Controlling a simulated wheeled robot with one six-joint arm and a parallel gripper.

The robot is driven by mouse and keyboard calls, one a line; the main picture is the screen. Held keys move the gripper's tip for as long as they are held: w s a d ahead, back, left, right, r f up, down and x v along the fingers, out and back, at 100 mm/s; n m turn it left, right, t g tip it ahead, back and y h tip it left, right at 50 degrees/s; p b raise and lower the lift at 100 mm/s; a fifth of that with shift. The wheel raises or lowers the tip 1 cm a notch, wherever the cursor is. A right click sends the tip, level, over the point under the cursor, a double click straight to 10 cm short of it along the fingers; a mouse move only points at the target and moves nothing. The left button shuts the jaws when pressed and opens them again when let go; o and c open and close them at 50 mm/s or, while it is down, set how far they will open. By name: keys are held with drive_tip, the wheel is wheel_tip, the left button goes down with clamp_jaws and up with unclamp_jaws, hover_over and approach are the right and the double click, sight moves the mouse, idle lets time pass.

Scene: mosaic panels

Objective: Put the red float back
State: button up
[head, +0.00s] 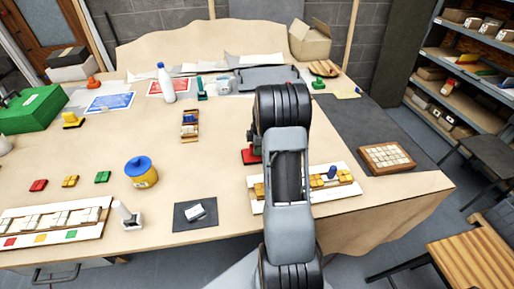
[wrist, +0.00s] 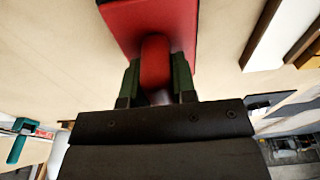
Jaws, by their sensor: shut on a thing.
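The red float (wrist: 125,22) has a flat red body and a rounded red handle, seen close up in the wrist view. My gripper (wrist: 155,75) is shut on the handle, with one green-padded finger on each side. In the head view the float (head: 250,157) shows as a small red patch beside my arm, over the middle right of the table. My arm hides the rest of it and most of the gripper there. I cannot tell whether the float touches the table.
A white panel with yellow tiles (head: 346,190) lies right beside my arm. A wooden tray of pale tiles (head: 386,158) is at right. Bare table lies around the small wooden rack (head: 190,137).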

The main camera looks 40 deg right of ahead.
drive_tip(key=shift+f, duration=0.2)
drive_tip(key=o, duration=0.8)
drive_tip(key=shift+r, duration=0.1)
drive_tip(key=shift+o, duration=0.2)
